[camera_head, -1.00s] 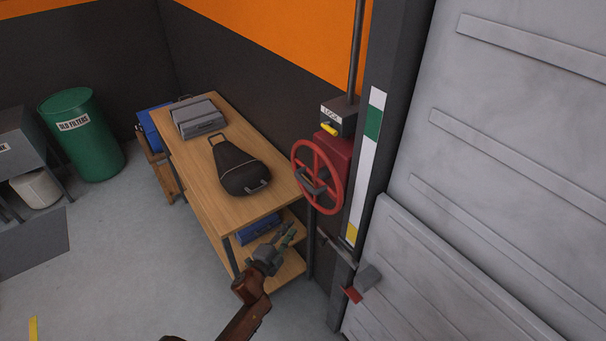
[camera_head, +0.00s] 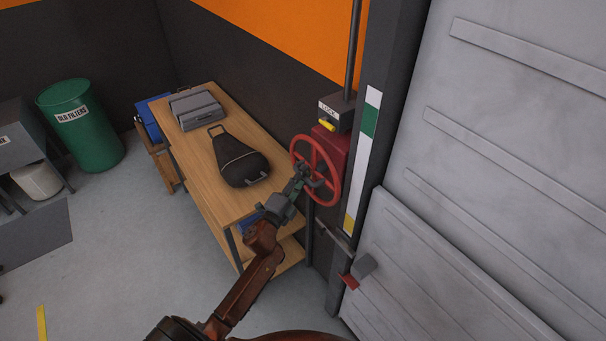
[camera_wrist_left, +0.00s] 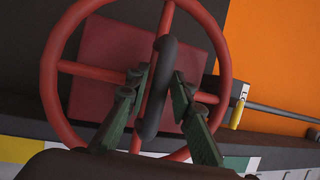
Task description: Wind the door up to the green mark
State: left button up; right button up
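The red handwheel (camera_head: 334,195) is on a red gearbox (camera_head: 330,146) beside the door (camera_head: 475,155). It fills much of the left wrist view (camera_wrist_left: 48,75). My left gripper (camera_head: 303,172) is at the wheel. In the left wrist view its fingers (camera_wrist_left: 160,82) are spread on either side of the dark handle (camera_wrist_left: 153,118), with small gaps visible. The upright strip has a green mark (camera_head: 370,122) near its top and a yellow one (camera_head: 349,222) at its bottom. The door's red pointer (camera_head: 349,281) is below the yellow mark. My right gripper is out of view.
A yellow lever (camera_head: 327,125) is at the box labelled LOCK (camera_head: 331,110), above the wheel. A wooden bench (camera_head: 190,140) with a black bag (camera_head: 240,160) and a grey case (camera_head: 196,108) stands left of the wheel. A green bin (camera_head: 82,130) is farther left.

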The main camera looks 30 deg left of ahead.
pick_arm(q)
jog(key=shift+c, duration=0.6)
grip_shut()
jog(key=shift+w, duration=0.1)
